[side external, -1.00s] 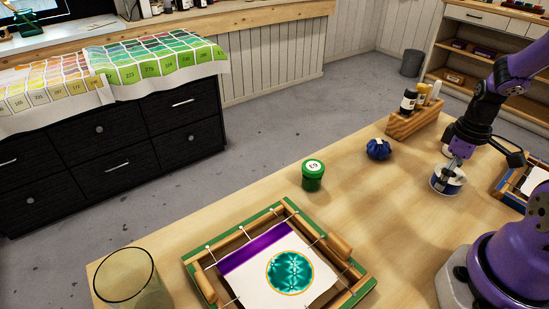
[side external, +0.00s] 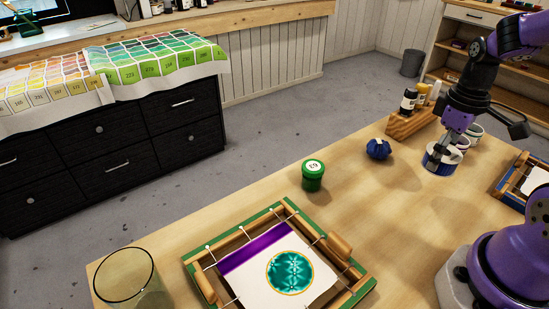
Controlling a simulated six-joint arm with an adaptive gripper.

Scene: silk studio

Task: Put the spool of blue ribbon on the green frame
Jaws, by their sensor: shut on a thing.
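The spool of blue ribbon (side external: 440,164), white with a blue band, is at the right of the side external view. My gripper (side external: 441,154) points down into its top and is shut on it. The fingertips are partly hidden by the spool. Whether the spool is clear of the table is hard to tell. The green frame (side external: 196,281), with wooden inner bars, lies at the table's front left, well apart from my gripper. A white cloth (side external: 247,282) with a purple band and a round teal design is stretched inside it.
A wooden bottle rack (side external: 411,127), other spools (side external: 474,133), a blue frame (side external: 511,185) and a clear glass (side external: 124,279) are also on the table. The middle is clear.

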